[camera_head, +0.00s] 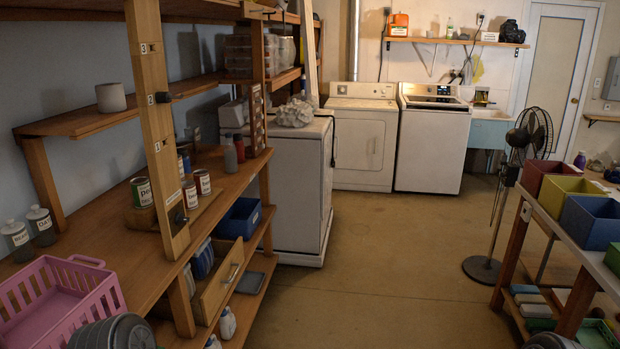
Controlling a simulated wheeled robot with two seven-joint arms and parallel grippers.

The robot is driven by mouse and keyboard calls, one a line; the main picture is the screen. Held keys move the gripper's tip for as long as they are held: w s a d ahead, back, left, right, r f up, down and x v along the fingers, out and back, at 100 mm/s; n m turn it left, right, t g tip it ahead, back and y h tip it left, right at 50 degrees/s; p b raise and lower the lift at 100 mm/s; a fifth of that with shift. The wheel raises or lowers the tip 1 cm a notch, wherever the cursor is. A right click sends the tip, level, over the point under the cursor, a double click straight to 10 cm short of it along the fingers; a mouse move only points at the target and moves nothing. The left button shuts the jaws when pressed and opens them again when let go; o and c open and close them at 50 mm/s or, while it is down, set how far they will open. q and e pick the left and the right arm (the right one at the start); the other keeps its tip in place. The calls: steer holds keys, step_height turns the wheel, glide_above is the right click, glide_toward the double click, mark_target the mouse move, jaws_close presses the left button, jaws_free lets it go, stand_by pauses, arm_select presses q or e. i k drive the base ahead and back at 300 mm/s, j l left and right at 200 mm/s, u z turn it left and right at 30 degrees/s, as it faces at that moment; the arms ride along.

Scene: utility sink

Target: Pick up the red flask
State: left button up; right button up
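No flask that I can clearly tell is red shows in the head view. A small, dark reddish bottle (240,148) stands towards the far end of the left wooden workbench, beside a greyer bottle (230,156). Both are too small to tell whether either is a flask. An orange-red jug (398,23) stands on the high wall shelf at the back. Neither of my grippers is in view; only rounded grey parts, probably of my arms, show at the bottom edge.
The workbench (120,262) on the left holds a pink basket (62,300), labelled cans (142,192) and jars. A wooden post (158,120) rises at its front. A table with coloured bins (592,220) and a standing fan (530,135) are right. The middle floor is clear.

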mark_target(238, 138)
steer(key=i, duration=4.5)
steer(key=u, duration=0.35)
